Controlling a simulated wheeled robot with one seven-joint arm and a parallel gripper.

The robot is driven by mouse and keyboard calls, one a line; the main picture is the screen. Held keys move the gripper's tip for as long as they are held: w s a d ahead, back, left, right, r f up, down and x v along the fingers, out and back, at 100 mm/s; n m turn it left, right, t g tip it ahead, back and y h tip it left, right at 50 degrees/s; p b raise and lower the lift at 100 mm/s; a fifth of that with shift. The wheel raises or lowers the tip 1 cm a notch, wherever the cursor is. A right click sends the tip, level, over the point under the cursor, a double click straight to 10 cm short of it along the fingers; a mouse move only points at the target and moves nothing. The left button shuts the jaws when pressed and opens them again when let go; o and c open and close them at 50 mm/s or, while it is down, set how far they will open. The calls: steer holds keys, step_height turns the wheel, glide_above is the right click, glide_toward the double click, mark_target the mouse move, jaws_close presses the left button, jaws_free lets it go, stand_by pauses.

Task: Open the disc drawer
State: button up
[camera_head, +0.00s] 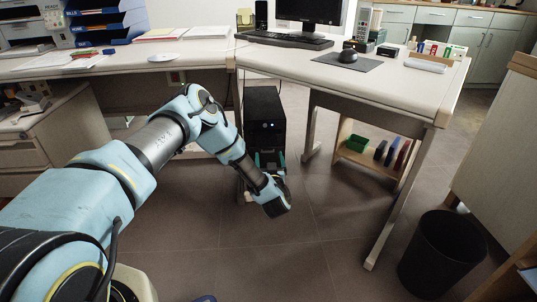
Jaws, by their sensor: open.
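A black computer tower (265,105) stands upright under the desk, its front facing me, with a small blue-white light on it. The disc drawer is presumably on this front, but I cannot make out its outline or whether any part sticks out. My gripper (269,160) is in front of the tower's lower front, pointing away from me, with its fingers apart. I see nothing between the fingers. My wrist and the gripper hide the bottom of the tower. I cannot tell whether the fingers touch the tower.
A white desk (400,92) spans above the tower, with a keyboard (283,40), monitor and mouse (348,56) on it. Its leg slants down at right. A low wooden shelf (372,165) holds a green box and binders. A black bin (441,252) stands at right. The middle floor is clear.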

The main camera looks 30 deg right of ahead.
steer(key=p+v, duration=0.1)
steer(key=v, duration=0.7)
steer(key=shift+s, duration=0.15)
steer(key=shift+a, duration=0.1)
steer(key=w+a+r+m+g, duration=0.2)
steer(key=w+a+r+g, duration=0.5)
steer(key=w+a+r, duration=0.35)
steer(key=s+a+r+n+g+y, duration=0.1)
steer(key=a+r+y, duration=0.1)
steer(key=a+r, duration=0.35)
steer(key=s+a+r+g+y, duration=0.1)
steer(key=a+r+g+y, duration=0.1)
steer(key=a, duration=0.6)
steer(key=s+a+r+n+g+y, duration=0.2)
steer(key=s+a+r, duration=0.2)
steer(key=s+a, duration=0.5)
steer(key=s+a+r+n+g+y, duration=0.1)
steer(key=s+a+r+n+g, duration=0.2)
steer(key=s+a, duration=0.55)
step_height(320, 180, up, 28)
steer(key=a+p, duration=0.2)
steer(key=p, duration=2.6)
steer(key=shift+w, duration=0.35)
